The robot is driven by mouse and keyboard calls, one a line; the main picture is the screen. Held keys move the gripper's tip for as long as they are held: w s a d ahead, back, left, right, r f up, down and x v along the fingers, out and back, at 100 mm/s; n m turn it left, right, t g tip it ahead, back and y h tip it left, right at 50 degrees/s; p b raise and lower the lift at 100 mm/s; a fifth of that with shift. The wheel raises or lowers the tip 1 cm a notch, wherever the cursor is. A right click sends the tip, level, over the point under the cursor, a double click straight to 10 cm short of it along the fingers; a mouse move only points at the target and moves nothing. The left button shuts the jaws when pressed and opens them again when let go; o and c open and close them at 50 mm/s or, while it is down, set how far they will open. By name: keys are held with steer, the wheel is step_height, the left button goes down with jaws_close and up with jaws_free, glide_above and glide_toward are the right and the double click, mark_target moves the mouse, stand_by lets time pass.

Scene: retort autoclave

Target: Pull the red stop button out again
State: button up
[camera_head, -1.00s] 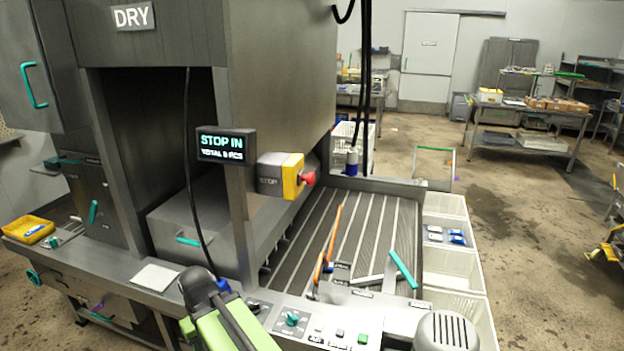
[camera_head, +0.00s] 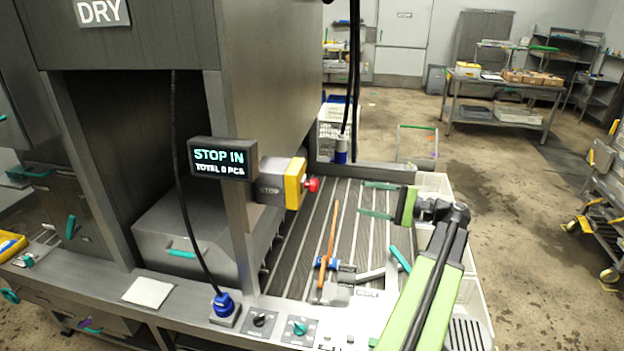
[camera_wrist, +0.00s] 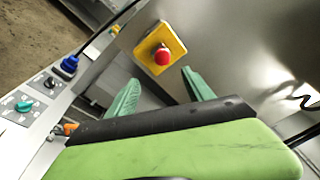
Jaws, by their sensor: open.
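The red stop button (camera_head: 313,184) sits on the yellow face of a stop box (camera_head: 294,183) on the side of the machine post, facing right. In the wrist view the red button (camera_wrist: 162,57) shows on its yellow plate (camera_wrist: 146,43), beyond and between the fingertips. I cannot tell whether it is pressed in or out. My gripper (camera_head: 378,199) is to the right of the button, its teal fingers pointing left towards it, with a clear gap between. It also shows in the wrist view (camera_wrist: 160,88), open and empty.
Black cables (camera_head: 353,75) hang behind the button. White crates (camera_head: 432,184) stand right of the conveyor.

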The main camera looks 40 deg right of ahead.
mark_target(315, 186)
steer(key=x, duration=1.7)
steer(key=shift+w+d+r, duration=0.1)
steer(key=shift+w+d, duration=0.05)
steer(key=shift+d, duration=0.15)
jaws_close()
